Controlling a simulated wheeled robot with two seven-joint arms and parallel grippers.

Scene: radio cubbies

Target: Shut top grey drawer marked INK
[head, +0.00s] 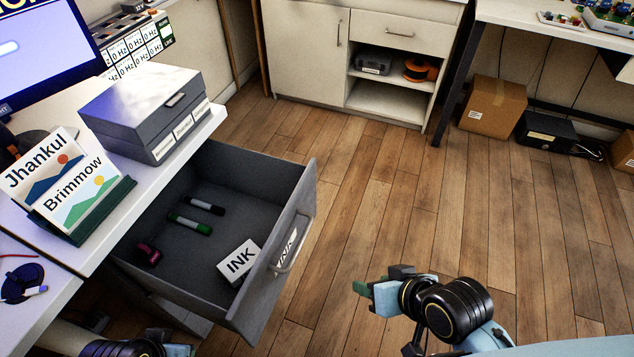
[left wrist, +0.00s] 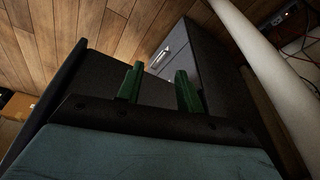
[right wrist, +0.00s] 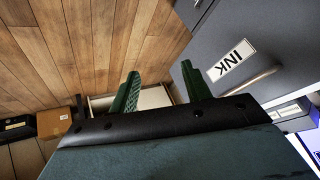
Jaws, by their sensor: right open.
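The grey top drawer (head: 300,190) is pulled far out from under the desk in the head view. Its front carries an INK label (head: 288,243) and a bar handle (head: 303,241); label (right wrist: 232,66) and handle (right wrist: 255,79) also show in the right wrist view. My right gripper (head: 364,288) is open and empty, in front of the drawer front and apart from it. Its green fingers (right wrist: 160,86) are spread in the right wrist view. My left gripper's fingers (left wrist: 159,88) are spread and empty in the left wrist view. Only part of my left arm shows in the head view.
Inside the drawer lie a white INK box (head: 238,262), a green marker (head: 190,223), a black marker (head: 204,205) and a dark red item (head: 148,254). A grey file box (head: 150,110) and a card stand (head: 90,218) sit on the desk above. The wooden floor (head: 400,190) is clear.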

